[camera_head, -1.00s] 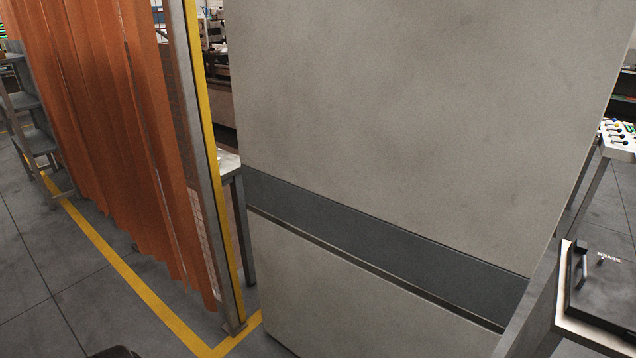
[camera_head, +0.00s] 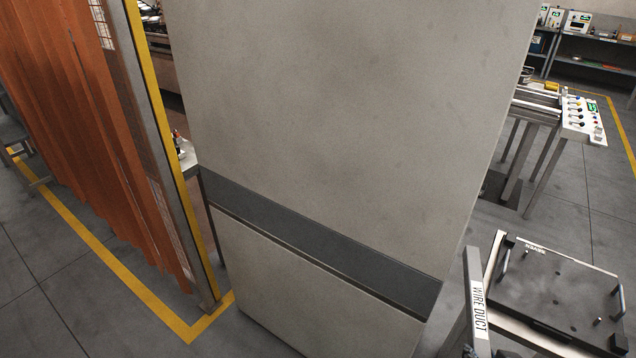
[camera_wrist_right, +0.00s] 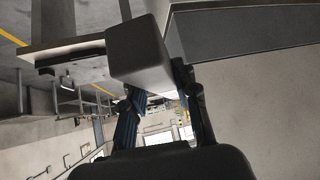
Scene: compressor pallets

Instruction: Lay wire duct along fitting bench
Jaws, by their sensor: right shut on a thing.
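The wire duct (camera_head: 478,305) is a long light-grey bar with a white "WIRE DUCT" label, rising at a steep tilt from the bottom edge at the lower right of the head view. In the right wrist view its blunt grey end (camera_wrist_right: 138,52) points towards the camera. My right gripper (camera_wrist_right: 160,92) is shut on the duct, with a dark finger on each side. In the head view only a dark bit of it shows at the bottom edge, below the label. My left gripper is not in view. I cannot tell which surface is the fitting bench.
A tall grey cabinet (camera_head: 340,110) with a dark band blocks the middle. Left are an orange strip curtain (camera_head: 75,130) and a yellow post (camera_head: 165,150). A control-panel table (camera_head: 580,125) stands behind; open floor lies between.

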